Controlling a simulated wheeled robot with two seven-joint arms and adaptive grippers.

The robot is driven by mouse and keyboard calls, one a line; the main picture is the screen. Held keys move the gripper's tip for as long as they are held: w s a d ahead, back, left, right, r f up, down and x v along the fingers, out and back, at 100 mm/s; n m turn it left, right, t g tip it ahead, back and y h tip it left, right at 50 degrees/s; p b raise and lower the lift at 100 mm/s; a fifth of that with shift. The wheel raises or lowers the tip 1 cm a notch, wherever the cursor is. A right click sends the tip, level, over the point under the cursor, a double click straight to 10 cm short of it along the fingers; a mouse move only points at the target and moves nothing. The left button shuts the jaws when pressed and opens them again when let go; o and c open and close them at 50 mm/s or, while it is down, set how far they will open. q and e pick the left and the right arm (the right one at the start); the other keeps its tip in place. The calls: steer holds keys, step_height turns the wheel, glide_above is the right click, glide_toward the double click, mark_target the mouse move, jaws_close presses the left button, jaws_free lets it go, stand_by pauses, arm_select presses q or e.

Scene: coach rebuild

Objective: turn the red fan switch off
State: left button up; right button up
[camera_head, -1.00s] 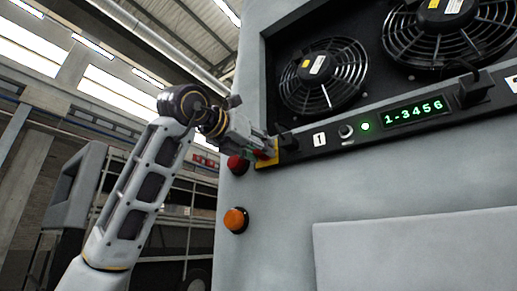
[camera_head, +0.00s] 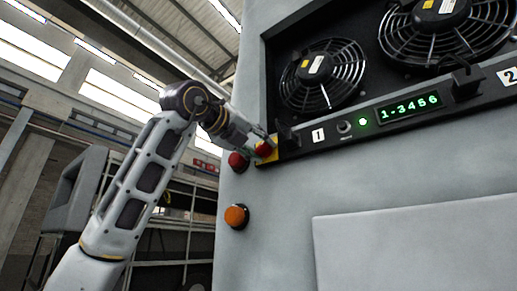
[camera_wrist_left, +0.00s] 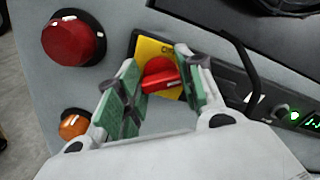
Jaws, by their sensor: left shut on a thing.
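The red fan switch (camera_head: 264,150) is a red rotary knob on a yellow plate at the left end of the black control strip. It shows large in the left wrist view (camera_wrist_left: 161,76), its bar lying nearly level with a slight tilt. My left gripper (camera_head: 262,138) reaches it from the left, and in the wrist view its green-padded fingers (camera_wrist_left: 160,82) stand on either side of the knob. The gripper is shut on the switch. Part of the yellow plate is hidden behind the fingers. My right gripper is out of view.
A red round lamp or button (camera_head: 237,162) sits close to the left of the switch, with an orange one (camera_head: 236,218) below. A black handle (camera_head: 288,137) stands just right of the switch. Two fans (camera_head: 322,75) are above; a green display (camera_head: 408,106) is lit.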

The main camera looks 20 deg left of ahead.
arm_select(q)
steer(key=n+b, duration=0.1)
steer(key=n, duration=0.2)
steer(key=n+b, duration=0.1)
steer(key=n, duration=0.3)
steer(key=n+b, duration=0.2)
steer(key=n, duration=0.1)
steer(key=shift+a+f+n, duration=0.1)
steer(key=shift+f+n, duration=0.15)
steer(key=shift+n, duration=0.05)
stand_by(0.5)
steer(key=o, duration=1)
steer(key=shift+a, duration=0.1)
steer(key=shift+s, duration=0.1)
